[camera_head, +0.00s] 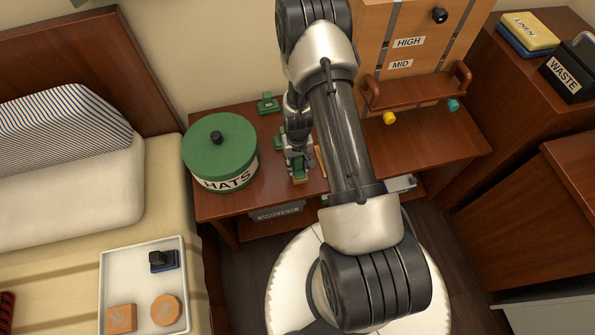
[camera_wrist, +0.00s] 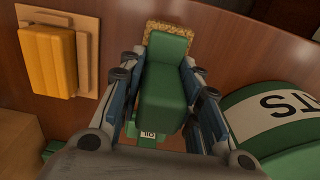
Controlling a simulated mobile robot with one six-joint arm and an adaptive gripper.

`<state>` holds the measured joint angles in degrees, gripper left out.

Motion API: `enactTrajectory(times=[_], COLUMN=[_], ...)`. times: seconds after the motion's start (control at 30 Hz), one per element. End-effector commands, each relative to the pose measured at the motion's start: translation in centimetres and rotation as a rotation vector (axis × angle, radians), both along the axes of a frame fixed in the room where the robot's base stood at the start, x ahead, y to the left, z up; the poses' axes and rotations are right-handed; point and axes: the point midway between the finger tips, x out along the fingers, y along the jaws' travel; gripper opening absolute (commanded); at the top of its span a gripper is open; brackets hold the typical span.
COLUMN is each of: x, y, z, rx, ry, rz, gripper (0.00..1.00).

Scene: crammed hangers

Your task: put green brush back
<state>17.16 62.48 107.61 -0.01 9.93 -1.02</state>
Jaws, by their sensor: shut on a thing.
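A green brush (camera_wrist: 165,88) with tan bristles showing at its far end is between the fingers of my gripper (camera_wrist: 163,95) in the wrist view. The fingers press on both of its sides. In the head view my gripper (camera_head: 298,163) is low over the brown desk, just right of the green HATS box, and the green brush (camera_head: 299,172) shows under it with its tan side down. I cannot tell whether the bristles touch the desk. Small green holders stand behind, one at the back (camera_head: 268,103) and one partly hidden by my gripper (camera_head: 279,139).
The round green HATS box (camera_head: 220,150) stands close left of my gripper. A yellow-orange block on a tan base (camera_wrist: 48,60) lies on the other side. A wooden board with HIGH and MID labels (camera_head: 415,45) stands behind. A white tray (camera_head: 115,285) lies on the bed.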

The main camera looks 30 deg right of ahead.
Motion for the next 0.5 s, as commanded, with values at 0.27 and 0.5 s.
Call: enactTrajectory(times=[0.27, 0.5], x=[0.0, 0.1], y=[0.0, 0.0], z=[-3.2, -4.0], rx=[0.000, 0.000], ry=[0.001, -0.001], rz=[0.000, 0.000], gripper=[0.01, 0.01])
